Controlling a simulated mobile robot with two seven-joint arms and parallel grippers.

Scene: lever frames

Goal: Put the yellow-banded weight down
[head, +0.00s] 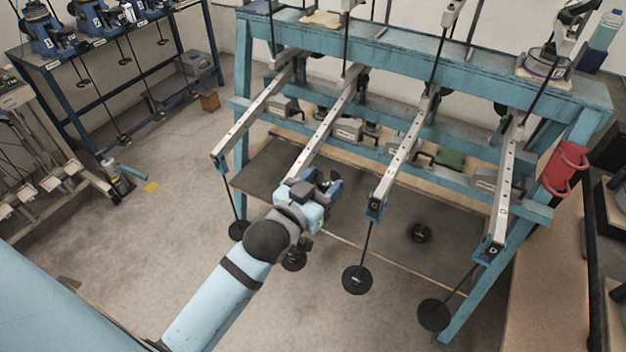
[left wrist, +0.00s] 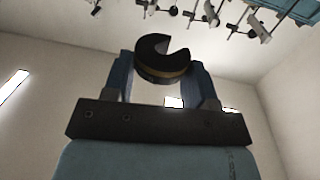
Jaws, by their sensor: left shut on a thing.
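My left gripper (head: 326,184) is in front of the blue lever frame, by the low end of the second lever from the left. In the left wrist view, its two fingers (left wrist: 162,66) are shut on a dark slotted weight (left wrist: 163,72) with a yellow-brown band around its side. The weight's slot shows as a notch in its top face. In the head view the weight is mostly hidden by the gripper and only a dark part shows. My right gripper is in neither view.
Several grey levers (head: 400,160) slope out from the blue frame (head: 420,65), with rods and black discs (head: 357,280) hanging below. Another dark weight (head: 420,233) lies on the dark board (head: 330,225). Open floor (head: 160,230) lies left.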

